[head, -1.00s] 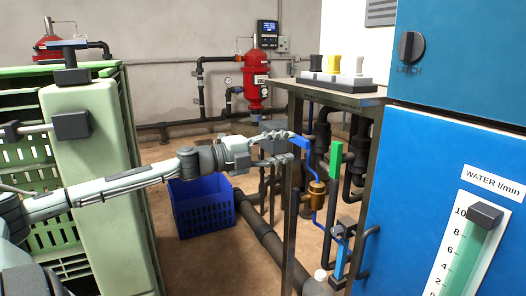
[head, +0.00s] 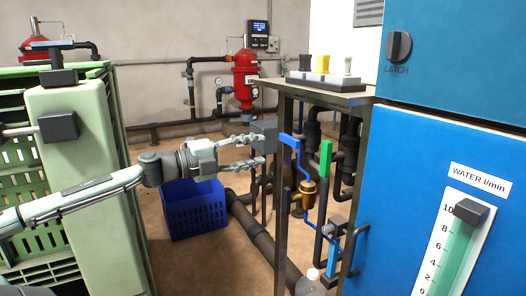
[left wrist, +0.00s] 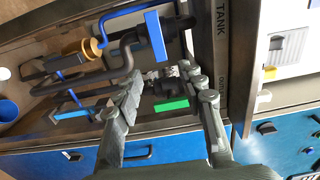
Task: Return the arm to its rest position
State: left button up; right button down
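My left gripper (head: 259,150) reaches in from the left in the head view, at the end of my pale left arm (head: 75,200). Its two fingers are apart with nothing between them. A blue valve handle (head: 290,141) is just beyond the fingertips, with a gap between. A green handle (head: 326,159) stands further right. In the left wrist view the open gripper (left wrist: 168,88) shows with the green handle (left wrist: 171,104) behind and between its fingers, and the blue handle (left wrist: 156,35) above them. My right gripper is not in view.
A blue crate (head: 195,208) sits on the floor below the gripper. Pipes and a metal bench (head: 315,92) are ahead. A blue cabinet (head: 420,190) fills the right.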

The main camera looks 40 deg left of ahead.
pick_arm(q)
jog(key=s+a+f+n+y, duration=0.2)
jog(key=a+f+n+y, duration=0.35)
jog(key=f, duration=0.35)
jog(key=s+a+f+n+y, duration=0.35)
jog(key=a+f+n, duration=0.2)
jog(key=f, duration=0.35)
jog(key=s+d+f+n+g+y, duration=0.1)
jog(key=s+f+n+g+y, duration=0.15)
jog(key=f, duration=0.65)
jog(key=s+d+f+n+g+y, duration=0.1)
jog(key=s+f+n+g, duration=0.25)
jog(key=f, duration=0.45)
jog(key=s+d+f+n+g+h, duration=0.2)
jog(key=s+d+f+g, duration=0.1)
jog(key=s+d+f, duration=0.4)
jog(key=s+d+f+n+g+h, duration=0.2)
jog(key=s+d+f+g, duration=0.2)
jog(key=d+f, duration=0.9)
jog(key=s+d, duration=0.2)
jog(key=d, duration=0.5)
jog(key=shift+s+d+f+g, duration=0.3)
jog(key=shift+s+d, duration=0.05)
